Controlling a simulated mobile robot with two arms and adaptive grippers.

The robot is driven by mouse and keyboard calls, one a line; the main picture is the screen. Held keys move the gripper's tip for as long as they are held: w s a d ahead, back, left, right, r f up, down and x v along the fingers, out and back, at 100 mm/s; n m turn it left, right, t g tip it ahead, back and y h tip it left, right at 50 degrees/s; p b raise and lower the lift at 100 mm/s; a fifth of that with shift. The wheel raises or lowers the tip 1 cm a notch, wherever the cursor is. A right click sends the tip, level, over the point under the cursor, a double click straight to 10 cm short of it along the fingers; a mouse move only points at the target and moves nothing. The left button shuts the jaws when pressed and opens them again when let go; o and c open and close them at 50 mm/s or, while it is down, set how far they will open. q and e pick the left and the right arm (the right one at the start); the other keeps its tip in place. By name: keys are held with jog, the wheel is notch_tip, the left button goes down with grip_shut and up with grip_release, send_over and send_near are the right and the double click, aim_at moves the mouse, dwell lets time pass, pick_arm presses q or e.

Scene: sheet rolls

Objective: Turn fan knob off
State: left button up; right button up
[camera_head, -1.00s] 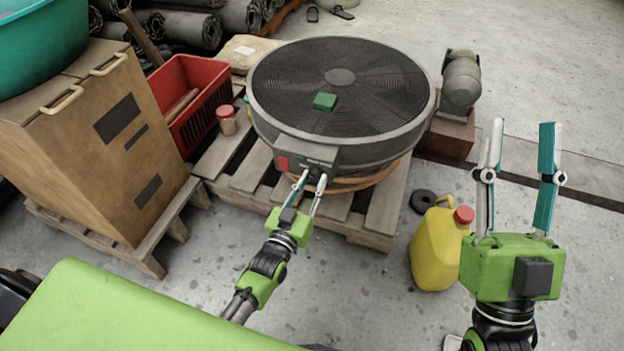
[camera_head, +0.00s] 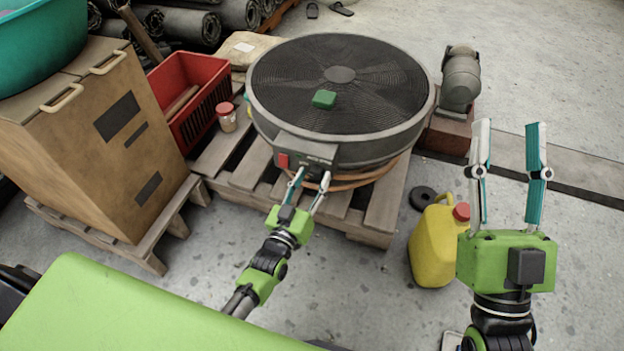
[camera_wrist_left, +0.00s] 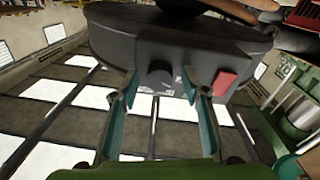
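The large round black fan (camera_head: 385,95) lies flat on a wooden pallet, its control box (camera_head: 307,150) facing me with a red switch (camera_head: 284,160). The dark round fan knob (camera_wrist_left: 158,78) shows in the left wrist view on the box's face; its pointer setting cannot be read. My left gripper (camera_head: 312,173) is at the box, its fingers spread on either side of the knob. In the left wrist view gaps show between the knob and both fingertips (camera_wrist_left: 160,76). My right gripper (camera_head: 507,124) is open and empty, raised at the right, away from the fan.
A small green block (camera_head: 324,99) lies on the fan grille. A yellow jug (camera_head: 434,245) stands right of the pallet (camera_head: 381,205). A red crate (camera_head: 208,82), lidded jar (camera_head: 227,117) and brown cabinet (camera_head: 100,150) are at the left. A grey motor (camera_head: 460,80) stands behind right.

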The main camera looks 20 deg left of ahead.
pick_arm(q)
jog(key=s, duration=1.2)
jog(key=shift+a+f, duration=0.3)
jog(key=shift+a, duration=0.15)
jog(key=shift+r, duration=0.1)
